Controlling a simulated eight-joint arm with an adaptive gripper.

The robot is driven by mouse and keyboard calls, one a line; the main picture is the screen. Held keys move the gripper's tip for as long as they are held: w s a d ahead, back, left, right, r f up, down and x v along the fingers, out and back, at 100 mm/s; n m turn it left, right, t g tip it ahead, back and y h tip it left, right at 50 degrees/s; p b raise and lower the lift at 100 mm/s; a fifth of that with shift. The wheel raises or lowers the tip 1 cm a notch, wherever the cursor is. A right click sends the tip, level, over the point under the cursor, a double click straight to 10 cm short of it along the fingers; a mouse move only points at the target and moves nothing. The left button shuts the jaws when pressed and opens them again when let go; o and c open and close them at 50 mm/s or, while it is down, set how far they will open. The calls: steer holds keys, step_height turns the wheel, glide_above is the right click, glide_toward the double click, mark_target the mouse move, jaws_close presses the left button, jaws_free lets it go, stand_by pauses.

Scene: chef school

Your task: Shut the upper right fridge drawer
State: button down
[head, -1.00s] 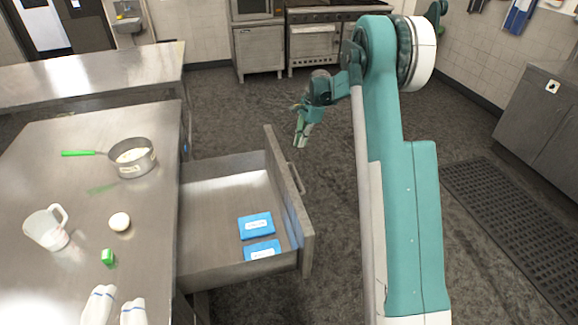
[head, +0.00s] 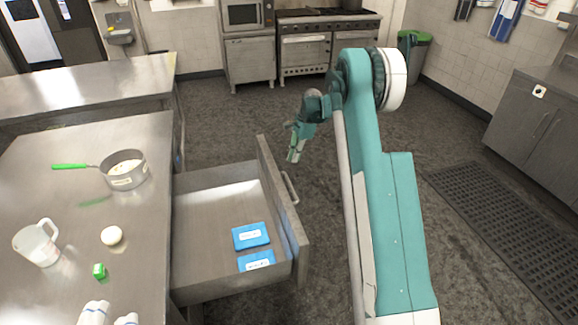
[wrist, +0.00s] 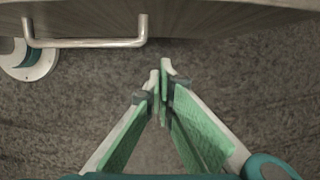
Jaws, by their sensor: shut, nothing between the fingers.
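The fridge drawer (head: 215,194) is pulled far out to the right from under the steel counter, and its inside shows. Its front panel (head: 280,208) stands upright with a bar handle (head: 289,188) on the outer face. In the wrist view the drawer front (wrist: 200,14) and its metal handle (wrist: 90,43) run along the top. My gripper (head: 293,157) is shut and empty, pointing down beyond the far end of the drawer front. In the wrist view the closed fingertips (wrist: 160,72) are just right of the handle, apart from it.
Two blue packs (head: 251,236) lie in the drawer. On the counter (head: 60,185) are a pan (head: 124,170), a measuring jug (head: 37,243), a white round item (head: 111,236) and a small green item (head: 99,271). Dark floor (head: 235,135) is clear beyond the drawer.

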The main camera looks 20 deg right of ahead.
steer(key=a+f+b, duration=0.3)
steer(key=a+f, duration=0.3)
steer(key=f, duration=0.3)
steer(key=shift+a+f, duration=0.15)
steer(key=shift+a, duration=0.1)
stand_by(0.5)
steer(key=a, duration=4.8)
steer(key=shift+a+p, duration=0.15)
steer(key=shift+p, duration=0.3)
